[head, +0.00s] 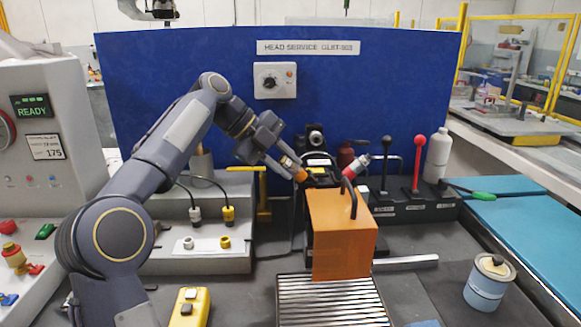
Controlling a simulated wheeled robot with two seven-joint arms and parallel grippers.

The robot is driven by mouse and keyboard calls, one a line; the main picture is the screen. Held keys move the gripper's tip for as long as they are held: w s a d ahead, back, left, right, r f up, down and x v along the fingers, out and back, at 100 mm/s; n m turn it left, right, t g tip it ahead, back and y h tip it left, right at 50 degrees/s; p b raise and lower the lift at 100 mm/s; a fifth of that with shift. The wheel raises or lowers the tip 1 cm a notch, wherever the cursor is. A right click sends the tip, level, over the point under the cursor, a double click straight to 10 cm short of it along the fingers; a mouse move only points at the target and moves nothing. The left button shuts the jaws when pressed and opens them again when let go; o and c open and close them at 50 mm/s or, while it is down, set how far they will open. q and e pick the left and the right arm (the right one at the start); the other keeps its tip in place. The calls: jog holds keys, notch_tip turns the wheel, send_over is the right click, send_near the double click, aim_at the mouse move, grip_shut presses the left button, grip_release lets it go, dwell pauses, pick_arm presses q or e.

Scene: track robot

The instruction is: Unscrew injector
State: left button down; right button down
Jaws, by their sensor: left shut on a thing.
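My left arm comes in from the left, and its gripper (294,168) is at the upper left of a black fixture (320,160) in the middle. The gripper is shut on a small orange part (301,175), which is mostly hidden by the fingers; I take it to be the injector but cannot be sure. A red and white cylindrical part (355,167) sits tilted on the right side of the fixture, apart from the gripper. My right gripper is not in view.
An orange box-shaped cover (342,240) with a black handle stands in front of the fixture. A slatted tray (330,304), a yellow box (190,306) and a blue can (488,283) are in the foreground. Black and red levers (417,165) stand at right. A blue panel (390,90) closes the back.

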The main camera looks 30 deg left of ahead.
pick_arm(q)
jog(key=n, duration=0.1)
jog(key=n+p, duration=0.1)
jog(key=shift+r+n, duration=0.2)
jog(key=shift+n, duration=0.1)
jog(key=n+p, duration=0.3)
jog(key=n, duration=0.3)
jog(key=shift+n+p, duration=0.95)
jog(key=shift+n, duration=0.25)
jog(key=shift+f+n, duration=0.15)
jog(key=shift+n, duration=0.35)
